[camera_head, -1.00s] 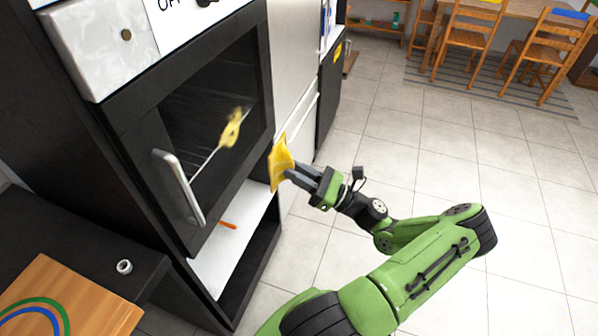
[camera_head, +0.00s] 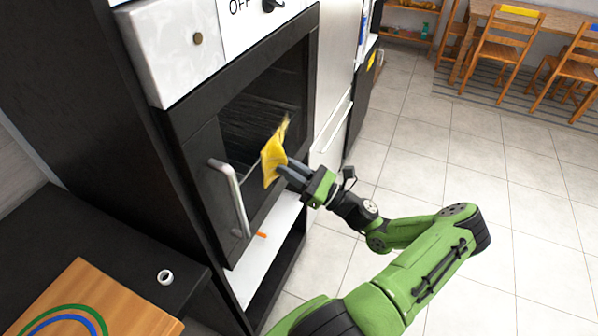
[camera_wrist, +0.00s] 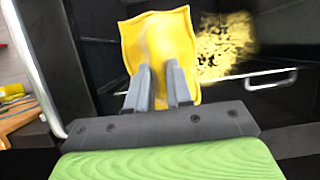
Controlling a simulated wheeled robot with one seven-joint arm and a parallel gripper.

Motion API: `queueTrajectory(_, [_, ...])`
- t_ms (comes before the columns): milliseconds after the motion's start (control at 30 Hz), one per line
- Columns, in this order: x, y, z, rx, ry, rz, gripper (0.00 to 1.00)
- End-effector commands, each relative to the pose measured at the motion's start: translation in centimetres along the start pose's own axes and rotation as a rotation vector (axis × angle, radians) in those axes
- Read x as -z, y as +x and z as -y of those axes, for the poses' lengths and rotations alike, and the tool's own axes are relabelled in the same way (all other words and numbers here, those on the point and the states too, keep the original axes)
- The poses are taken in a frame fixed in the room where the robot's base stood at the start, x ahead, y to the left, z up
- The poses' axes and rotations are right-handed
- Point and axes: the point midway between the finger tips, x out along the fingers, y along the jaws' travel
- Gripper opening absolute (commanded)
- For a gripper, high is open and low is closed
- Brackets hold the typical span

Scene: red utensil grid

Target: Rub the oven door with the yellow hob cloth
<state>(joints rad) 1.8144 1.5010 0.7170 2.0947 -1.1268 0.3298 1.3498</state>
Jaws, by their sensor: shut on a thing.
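The yellow cloth (camera_head: 273,160) is held at the tip of my gripper (camera_head: 288,172), in front of the glass of the black oven door (camera_head: 212,150). In the wrist view the cloth (camera_wrist: 160,45) hangs spread out between and beyond the two fingers of my gripper (camera_wrist: 160,85), which are shut on it. I cannot tell whether the cloth touches the glass. The door's silver handle (camera_head: 232,200) is to the left of the cloth.
A white shelf (camera_head: 262,262) with an orange item lies open below the oven. A black counter (camera_head: 70,225) with a wooden board (camera_head: 100,300) and a small white ring (camera_head: 166,277) is at the left. The tiled floor (camera_head: 430,150) at the right is clear.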

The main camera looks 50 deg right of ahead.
Motion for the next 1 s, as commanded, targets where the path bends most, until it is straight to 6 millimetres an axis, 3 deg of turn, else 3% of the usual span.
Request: queueTrajectory(1000, [0.39,1.01,0.04,0.0,-0.001,0.0,0.0])
